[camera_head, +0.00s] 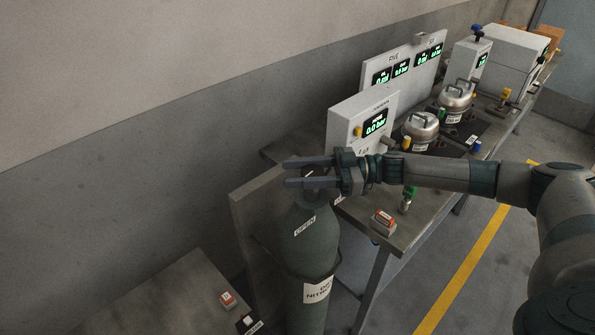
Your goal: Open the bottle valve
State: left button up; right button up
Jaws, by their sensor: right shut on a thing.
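A dark green gas bottle (309,251) stands upright at the lower middle, with a label reading OPEN on its shoulder and a NITROGEN label lower down. Its valve (314,186) is at the top and is mostly hidden by my gripper. My right gripper (292,172) comes in from the right and its two fingers reach to the left across the top of the bottle. It is shut on the valve, between the fingers. My left gripper is not in view.
A workbench (395,225) behind holds a 0.0 bar display box (352,121), metal canisters (420,128) and a small red-topped block (383,222). A lower table (165,295) at the lower left carries a red block (228,300). A grey wall stands behind.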

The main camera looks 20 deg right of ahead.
jog(key=n+g, duration=0.1)
jog(key=n+g+b, duration=0.1)
jog(key=g, duration=0.2)
jog(key=shift+s+a+f+n+y+b, duration=0.1)
jog(key=shift+s+f+n+y+b, duration=0.05)
jog(key=shift+s+n+y+b, duration=0.2)
jog(key=shift+s+n+g+b, duration=0.2)
jog(key=shift+n+g+b, duration=0.3)
jog(key=shift+g, duration=0.35)
jog(key=shift+s+n+g+b, duration=0.2)
jog(key=shift+n+g+b, duration=0.3)
jog(key=shift+g, duration=0.35)
jog(key=o, duration=1)
jog(key=shift+a, duration=0.15)
jog(key=shift+o, duration=0.2)
